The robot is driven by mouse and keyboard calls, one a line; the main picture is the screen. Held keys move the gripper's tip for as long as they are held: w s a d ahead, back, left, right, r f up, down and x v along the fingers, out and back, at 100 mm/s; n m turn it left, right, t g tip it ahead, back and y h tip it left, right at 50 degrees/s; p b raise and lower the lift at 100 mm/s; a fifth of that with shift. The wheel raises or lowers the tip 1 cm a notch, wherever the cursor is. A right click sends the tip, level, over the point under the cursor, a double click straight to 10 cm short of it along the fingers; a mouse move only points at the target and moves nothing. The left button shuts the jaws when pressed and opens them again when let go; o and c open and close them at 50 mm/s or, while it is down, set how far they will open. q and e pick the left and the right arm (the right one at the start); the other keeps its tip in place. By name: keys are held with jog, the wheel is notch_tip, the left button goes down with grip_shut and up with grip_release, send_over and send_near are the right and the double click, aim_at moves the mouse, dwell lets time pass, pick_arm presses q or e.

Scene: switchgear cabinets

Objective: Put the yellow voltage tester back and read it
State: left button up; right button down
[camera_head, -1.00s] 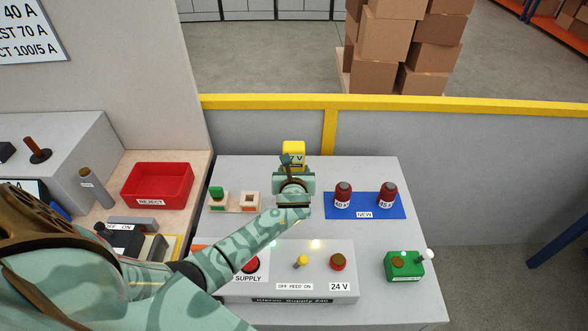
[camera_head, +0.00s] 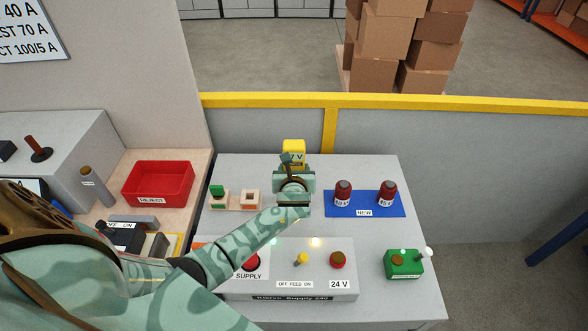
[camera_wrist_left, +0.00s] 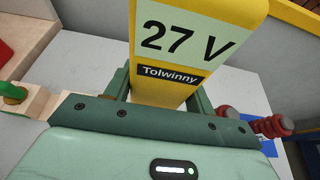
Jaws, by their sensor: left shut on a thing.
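The yellow voltage tester (camera_head: 294,148) stands upright at the back of the grey bench, partly hidden behind my left gripper. In the left wrist view the tester (camera_wrist_left: 170,85) fills the space between my fingers; its pale display reads "27 V" above a black "Tolwinny" label. My left gripper (camera_head: 293,172) is shut on the tester. In the wrist view its green fingers (camera_wrist_left: 157,82) lie on both sides of the tester. I cannot tell whether the tester's base touches the bench. My right gripper is not in view.
A blue "NEW" mat (camera_head: 364,211) with two dark red fuses lies right of the gripper. Two small holders (camera_head: 249,200) are to its left. The supply panel (camera_head: 300,281) with knobs is in front, a green box (camera_head: 403,264) at right, a red REJECT bin (camera_head: 158,181) at left.

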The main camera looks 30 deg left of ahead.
pick_arm(q)
jog(key=shift+f+b, duration=1.6)
jog(key=shift+f, duration=0.6)
jog(key=o, duration=1.2)
jog(key=shift+o, duration=0.2)
jog(key=p+v, duration=0.3)
jog(key=v, duration=1.3)
jog(key=shift+s, duration=0.15)
jog(key=shift+r, duration=0.2)
